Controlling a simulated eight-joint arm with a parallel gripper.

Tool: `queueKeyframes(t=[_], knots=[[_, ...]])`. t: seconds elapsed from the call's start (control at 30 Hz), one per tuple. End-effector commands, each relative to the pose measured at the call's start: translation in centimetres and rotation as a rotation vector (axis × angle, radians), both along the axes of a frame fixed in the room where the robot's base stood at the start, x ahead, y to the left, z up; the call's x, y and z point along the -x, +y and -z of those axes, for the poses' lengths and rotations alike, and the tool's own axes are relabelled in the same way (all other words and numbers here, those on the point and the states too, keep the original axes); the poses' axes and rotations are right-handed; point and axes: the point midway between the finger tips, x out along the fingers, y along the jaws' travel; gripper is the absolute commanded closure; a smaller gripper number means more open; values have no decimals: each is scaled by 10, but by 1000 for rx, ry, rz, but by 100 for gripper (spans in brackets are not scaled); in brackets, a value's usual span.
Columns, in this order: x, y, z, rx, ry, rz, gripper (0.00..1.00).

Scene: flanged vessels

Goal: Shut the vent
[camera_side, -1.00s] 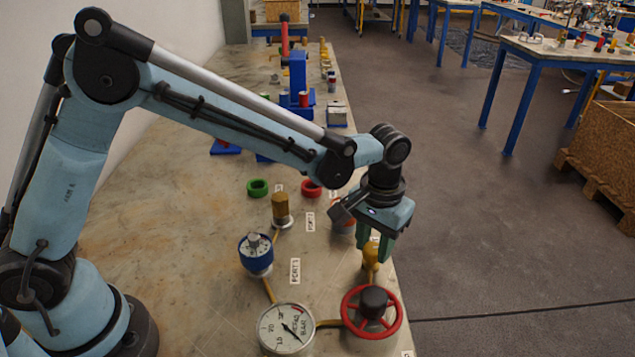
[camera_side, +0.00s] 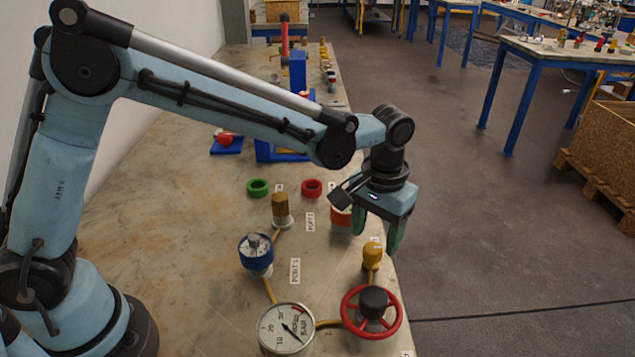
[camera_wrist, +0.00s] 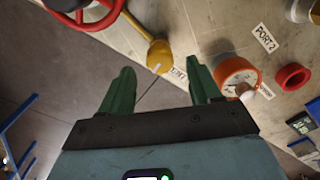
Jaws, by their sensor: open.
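A yellow knob (camera_side: 373,254) with a rounded cap stands on a brass pipe near the bench's right edge. It also shows in the wrist view (camera_wrist: 159,56), beside a white label (camera_wrist: 180,73) that is too small to read surely. I cannot tell for certain that this knob is the vent. My gripper (camera_side: 378,236) is open and empty, with its green fingers above the knob and apart from it. In the wrist view, the gripper (camera_wrist: 160,70) has its fingertips spread, with the knob beyond and between them.
A red handwheel (camera_side: 395,327) and a pressure gauge (camera_side: 284,328) stand in front. A blue-ringed dial (camera_side: 256,256) and a brass-topped fitting (camera_side: 280,207) stand left. An orange dial (camera_wrist: 237,75) is close beside the right finger. Red (camera_side: 312,187) and green (camera_side: 258,187) rings lie behind.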

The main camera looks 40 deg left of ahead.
Motion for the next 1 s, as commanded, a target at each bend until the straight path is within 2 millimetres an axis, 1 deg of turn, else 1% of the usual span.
queueKeyframes(t=[0.03, 0.2, 0.3, 0.43, 0.6, 1.0], knots=[[0, 0, -11, 0, 0, 0, 37], [0, 0, -45, 0, 0, 0, 37], [0, 0, -62, 0, 0, 0, 37], [0, 0, -79, 0, 0, 0, 37], [0, 0, -91, 0, 0, 0, 37], [0, 1, -93, 1, -2, -1, 37]])
